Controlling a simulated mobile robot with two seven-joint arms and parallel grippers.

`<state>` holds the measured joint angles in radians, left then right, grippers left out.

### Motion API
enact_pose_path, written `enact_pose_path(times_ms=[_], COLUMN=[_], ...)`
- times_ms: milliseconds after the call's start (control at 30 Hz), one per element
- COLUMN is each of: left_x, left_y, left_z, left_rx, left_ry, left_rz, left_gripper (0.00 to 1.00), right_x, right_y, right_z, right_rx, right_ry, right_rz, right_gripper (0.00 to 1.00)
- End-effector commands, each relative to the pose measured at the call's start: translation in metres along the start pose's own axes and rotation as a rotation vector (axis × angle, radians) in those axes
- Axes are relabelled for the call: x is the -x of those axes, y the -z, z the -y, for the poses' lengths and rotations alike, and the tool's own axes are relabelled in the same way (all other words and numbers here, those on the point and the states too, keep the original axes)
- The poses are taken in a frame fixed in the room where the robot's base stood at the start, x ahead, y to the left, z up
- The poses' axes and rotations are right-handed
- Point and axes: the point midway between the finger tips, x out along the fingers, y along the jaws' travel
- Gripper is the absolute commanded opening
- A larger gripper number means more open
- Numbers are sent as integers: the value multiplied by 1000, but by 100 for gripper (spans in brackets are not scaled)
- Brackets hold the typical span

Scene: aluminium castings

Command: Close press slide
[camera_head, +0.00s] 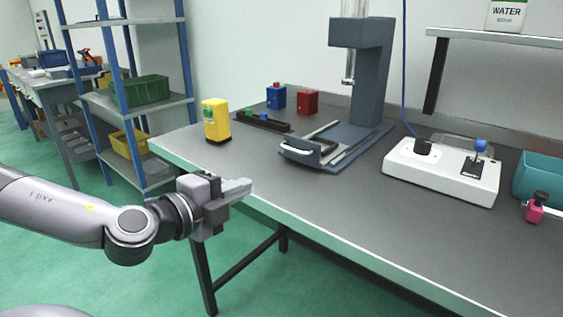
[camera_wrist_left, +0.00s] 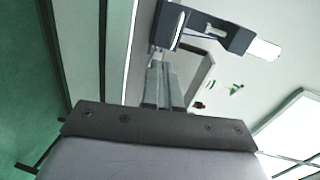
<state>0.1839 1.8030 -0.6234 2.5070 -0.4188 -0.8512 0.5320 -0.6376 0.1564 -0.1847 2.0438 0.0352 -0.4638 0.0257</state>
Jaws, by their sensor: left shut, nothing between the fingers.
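The press (camera_head: 366,85) is a dark blue-grey column on a base on the table, with a clear vertical tube at its head. Its slide (camera_head: 310,151), a dark plate with a pale curved handle (camera_head: 297,148), sits at the front end of the rails, drawn out from the column. My left gripper (camera_head: 240,187) is shut and empty in front of the table's edge, to the left of and nearer than the handle, apart from it. In the left wrist view its fingers (camera_wrist_left: 165,88) are together, pointing toward dark blue-grey press parts (camera_wrist_left: 215,32). My right gripper is not in view.
A yellow box (camera_head: 215,120), a dark rack (camera_head: 260,121), and blue (camera_head: 276,96) and red (camera_head: 307,102) containers stand left of the press. A white device (camera_head: 440,172) with a blue knob stands right. The table front between gripper and slide is clear.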

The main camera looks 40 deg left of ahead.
Motion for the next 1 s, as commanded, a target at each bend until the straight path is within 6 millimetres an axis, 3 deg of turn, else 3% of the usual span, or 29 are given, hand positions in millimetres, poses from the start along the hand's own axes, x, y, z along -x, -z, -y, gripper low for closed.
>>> enact_pose_path(times_ms=[133, 333, 667, 1000], left_x=[4, 1, -20, -39], left_y=[-7, -8, -8, -7], left_z=[12, 13, 11, 15], left_rx=[-61, -76, -73, -69], left_ry=[5, 4, 3, 7], left_rz=[-5, -8, -7, -7], left_gripper=[0, 0, 0, 0], right_x=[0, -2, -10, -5], right_y=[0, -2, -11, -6], right_z=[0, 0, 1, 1], right_rx=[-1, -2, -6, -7], right_ry=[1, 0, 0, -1], right_rz=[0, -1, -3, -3], right_gripper=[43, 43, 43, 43])
